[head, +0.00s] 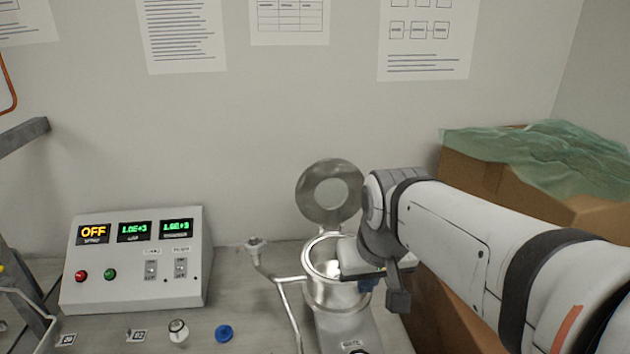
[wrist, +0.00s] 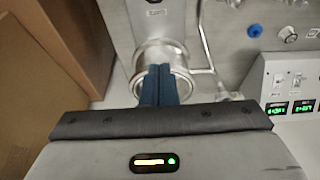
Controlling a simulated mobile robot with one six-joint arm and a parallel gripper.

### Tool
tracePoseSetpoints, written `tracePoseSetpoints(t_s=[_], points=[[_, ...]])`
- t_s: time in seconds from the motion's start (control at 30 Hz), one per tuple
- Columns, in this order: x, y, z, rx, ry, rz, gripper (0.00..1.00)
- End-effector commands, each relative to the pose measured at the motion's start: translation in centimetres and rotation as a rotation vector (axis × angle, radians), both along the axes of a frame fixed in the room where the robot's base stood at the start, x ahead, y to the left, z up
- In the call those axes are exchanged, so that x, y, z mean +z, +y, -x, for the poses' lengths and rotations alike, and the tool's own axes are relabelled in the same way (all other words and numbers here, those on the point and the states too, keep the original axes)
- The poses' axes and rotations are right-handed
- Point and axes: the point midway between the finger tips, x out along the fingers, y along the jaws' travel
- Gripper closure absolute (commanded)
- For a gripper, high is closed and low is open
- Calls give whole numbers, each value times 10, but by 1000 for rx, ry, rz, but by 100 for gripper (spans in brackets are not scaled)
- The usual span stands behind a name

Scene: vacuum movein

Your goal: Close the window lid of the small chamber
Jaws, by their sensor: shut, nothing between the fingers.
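The small chamber (head: 335,287) is a shiny metal cylinder with an open top on the bench. Its round window lid (head: 312,187) stands raised and nearly upright at the chamber's back, with a round window in its middle. My gripper (head: 368,285) is at the chamber's right side, partly hidden by my wrist. In the wrist view my gripper's blue fingers (wrist: 160,70) are together and empty, and overlap the chamber (wrist: 150,50). I cannot tell whether they touch it. The lid is not visible in the wrist view.
A control box (head: 135,258) with lit displays stands at the left. A thin metal pipe (head: 290,305) runs beside the chamber. A blue cap (head: 224,333) and a small knob (head: 178,331) are on the bench. Cardboard boxes (head: 480,180) with green film (head: 540,150) stand at the right.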

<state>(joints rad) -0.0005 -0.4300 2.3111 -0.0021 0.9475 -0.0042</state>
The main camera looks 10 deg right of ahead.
Motion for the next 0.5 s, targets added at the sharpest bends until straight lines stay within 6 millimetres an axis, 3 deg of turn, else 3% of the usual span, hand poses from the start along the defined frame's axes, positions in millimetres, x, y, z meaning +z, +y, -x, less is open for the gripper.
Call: tracePoseSetpoints(t_s=[0.03,0.2,0.5], points=[[18,0,-25,0,-5,0,100],[67,0,-102,2,-26,0,100],[125,0,-233,6,-67,-2,100]])
